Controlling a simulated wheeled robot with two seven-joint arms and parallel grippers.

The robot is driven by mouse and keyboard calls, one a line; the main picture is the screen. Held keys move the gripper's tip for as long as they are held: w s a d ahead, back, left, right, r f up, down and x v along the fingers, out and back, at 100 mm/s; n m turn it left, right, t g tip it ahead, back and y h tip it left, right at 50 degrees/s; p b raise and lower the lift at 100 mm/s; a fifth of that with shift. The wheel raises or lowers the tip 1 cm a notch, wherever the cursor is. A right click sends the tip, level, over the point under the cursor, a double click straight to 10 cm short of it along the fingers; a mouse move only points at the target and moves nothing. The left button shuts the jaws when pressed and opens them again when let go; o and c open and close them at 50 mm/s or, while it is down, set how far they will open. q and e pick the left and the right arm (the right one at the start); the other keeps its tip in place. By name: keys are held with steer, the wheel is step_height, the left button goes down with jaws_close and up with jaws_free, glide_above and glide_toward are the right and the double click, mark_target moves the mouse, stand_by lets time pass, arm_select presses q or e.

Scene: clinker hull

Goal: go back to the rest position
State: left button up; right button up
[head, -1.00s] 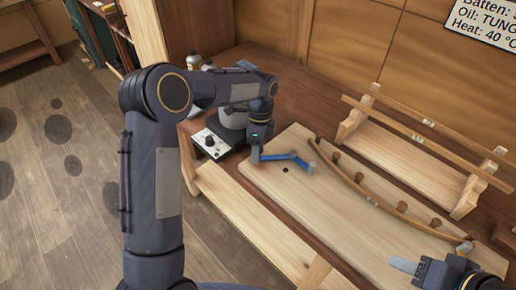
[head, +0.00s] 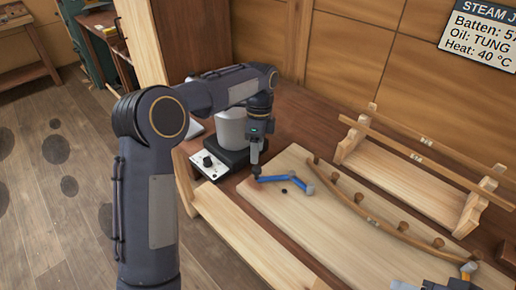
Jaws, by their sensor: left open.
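The tool appears to lie on the pale wooden board (head: 330,240). The jaws are open; whether a fingertip touches the tool cannot be told. A curved batten (head: 375,220) runs along several round pegs on the board. My right gripper (head: 418,285) shows only partly at the bottom edge, near the batten's right end, and its jaws are cut off.
A wooden rack (head: 405,180) with a straight batten stands at the back right. A wall sign (head: 483,33) hangs above. Open floor lies left.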

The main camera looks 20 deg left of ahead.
arm_select(q)
steer(key=s+a+r+n+t+h, duration=0.1)
steer(key=s+a+r+n+t, duration=0.15)
steer(key=s+r+n, duration=0.4)
steer(key=s+a+r+n+t+h, duration=0.1)
steer(key=s+a+r+n, duration=0.2)
steer(key=s, duration=0.7)
steer(key=s+d+f+n+t, duration=0.1)
steer(key=s+f+n+t, duration=0.1)
steer(key=s+n, duration=0.2)
steer(key=s+d+f+n+t+h, duration=0.1)
steer(key=s+n, duration=0.4)
steer(key=s, duration=0.5)
step_height(320, 180, down, 2)
steer(key=shift+s+d+f+t+h, duration=0.2)
steer(key=shift+s+d+t+h, duration=0.15)
steer(key=shift+t, duration=0.3)
